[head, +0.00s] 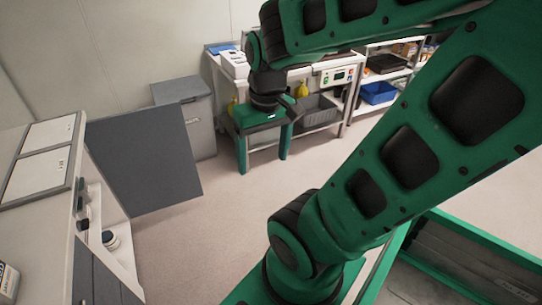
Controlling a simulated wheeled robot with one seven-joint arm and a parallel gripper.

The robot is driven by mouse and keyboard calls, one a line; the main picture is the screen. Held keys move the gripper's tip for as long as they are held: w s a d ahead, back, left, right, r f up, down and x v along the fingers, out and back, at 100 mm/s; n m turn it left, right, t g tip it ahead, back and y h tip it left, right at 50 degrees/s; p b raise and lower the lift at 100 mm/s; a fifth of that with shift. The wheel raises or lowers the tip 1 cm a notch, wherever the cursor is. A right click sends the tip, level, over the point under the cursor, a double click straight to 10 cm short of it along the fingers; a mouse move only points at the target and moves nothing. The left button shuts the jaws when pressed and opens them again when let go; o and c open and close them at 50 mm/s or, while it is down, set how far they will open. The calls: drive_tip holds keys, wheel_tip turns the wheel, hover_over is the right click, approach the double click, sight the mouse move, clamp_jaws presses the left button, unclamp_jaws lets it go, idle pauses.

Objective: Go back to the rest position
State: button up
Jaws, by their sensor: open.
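My green arm reaches up from the lower middle of the head view and bends back toward the upper middle. My gripper (263,164) hangs from the arm's end with its two green fingers pointing down. The fingers are spread apart and nothing shows between them. The gripper appears over open floor, in front of the bench at the back. It hides part of that bench.
A cabinet (38,160) stands at the left, its grey door (145,160) swung open over the floor. A grey bin (192,105) stands by the back wall. A bench with a grey crate (318,113) and shelving with a blue bin (378,92) stand behind. The middle floor is clear.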

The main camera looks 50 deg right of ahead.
drive_tip(key=s, duration=0.1)
drive_tip(key=s+m, duration=0.1)
drive_tip(key=s+d+r+m, duration=0.1)
drive_tip(key=s, duration=0.1)
drive_tip(key=shift+d+g, duration=0.1)
drive_tip(key=shift+g, duration=0.3)
